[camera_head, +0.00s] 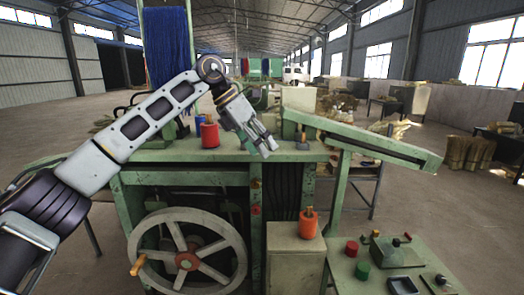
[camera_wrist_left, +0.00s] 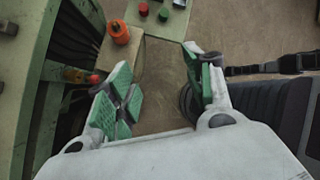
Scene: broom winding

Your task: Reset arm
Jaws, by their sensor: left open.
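My left gripper (camera_head: 266,146) reaches in from the left over the green machine's top in the head view. In the left wrist view its two green-padded fingers (camera_wrist_left: 162,90) stand wide apart with nothing between them. The gripper is open and empty, pointing down and to the right. My right gripper is in neither view.
The green machine (camera_head: 180,178) has a large handwheel (camera_head: 187,261) in front. A red spool (camera_head: 209,135) stands on its top. An orange bottle-shaped item (camera_head: 308,222) stands on a lower box (camera_head: 296,262). A control panel (camera_head: 385,272) with red and green buttons is at lower right.

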